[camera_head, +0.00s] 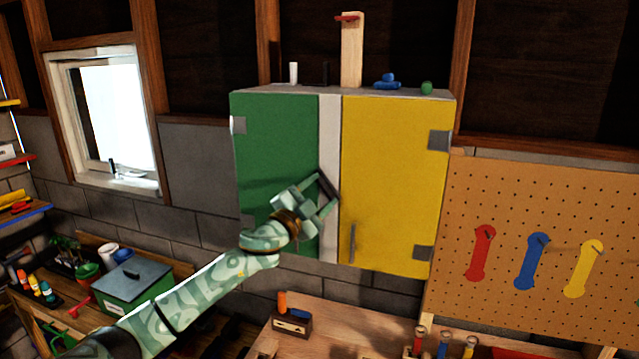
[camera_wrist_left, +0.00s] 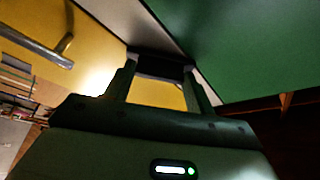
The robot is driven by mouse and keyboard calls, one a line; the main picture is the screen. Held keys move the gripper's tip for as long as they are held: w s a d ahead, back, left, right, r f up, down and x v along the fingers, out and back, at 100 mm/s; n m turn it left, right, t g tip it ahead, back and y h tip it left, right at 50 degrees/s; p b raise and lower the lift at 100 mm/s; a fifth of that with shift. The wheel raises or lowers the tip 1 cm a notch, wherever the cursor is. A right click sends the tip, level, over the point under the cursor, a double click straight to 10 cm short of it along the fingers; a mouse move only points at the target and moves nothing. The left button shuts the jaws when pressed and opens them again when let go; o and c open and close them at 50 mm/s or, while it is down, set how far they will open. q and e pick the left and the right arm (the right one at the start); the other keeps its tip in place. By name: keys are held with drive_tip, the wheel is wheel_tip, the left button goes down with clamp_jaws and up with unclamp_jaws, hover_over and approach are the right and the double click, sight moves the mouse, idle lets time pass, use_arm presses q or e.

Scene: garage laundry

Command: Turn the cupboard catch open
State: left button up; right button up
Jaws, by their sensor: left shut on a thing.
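The cupboard has a green door (camera_head: 275,135) on the left and a yellow door (camera_head: 395,170) on the right, with a pale strip (camera_head: 329,125) between them. Both doors look closed. My left gripper (camera_head: 328,192) reaches up to the strip from the lower left. In the left wrist view its two fingers (camera_wrist_left: 160,80) are shut on the dark catch (camera_wrist_left: 161,66), which lies across between their tips against the cupboard front. The fingers hide much of the catch, so its exact angle is hard to tell. My right gripper is not in view.
The yellow door has a grey bar handle (camera_head: 352,243). A wooden post (camera_head: 352,50) and small items stand on the cupboard top. A pegboard (camera_head: 540,210) with coloured tools hangs at the right. A wooden workbench (camera_head: 350,335) is below, and a green box (camera_head: 133,285) stands at the left.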

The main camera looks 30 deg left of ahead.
use_arm(q)
drive_tip(key=shift+a+r+m+g+p, duration=0.1)
drive_tip(key=shift+r+m+g+p, duration=0.1)
drive_tip(key=shift+m+p, duration=0.3)
drive_tip(key=shift+r+m+g+p, duration=0.2)
drive_tip(key=shift+m+p, duration=0.1)
drive_tip(key=shift+m, duration=0.4)
drive_tip(key=shift+f+m+g+h+p, duration=0.1)
drive_tip(key=shift+m+g+h+p, duration=0.3)
drive_tip(key=shift+m, duration=0.5)
drive_tip(key=shift+m+g, duration=0.7)
drive_tip(key=shift+m, duration=1.2)
drive_tip(key=shift+f, duration=0.1)
drive_tip(key=o, duration=1)
drive_tip(key=s+b, duration=0.4)
drive_tip(key=s, duration=0.1)
drive_tip(key=s+a+b, duration=0.1)
drive_tip(key=s+b, duration=0.4)
drive_tip(key=s+a+b, duration=0.1)
drive_tip(key=s+b, duration=0.4)
drive_tip(key=s, duration=0.1)
drive_tip(key=shift+a, duration=0.25)
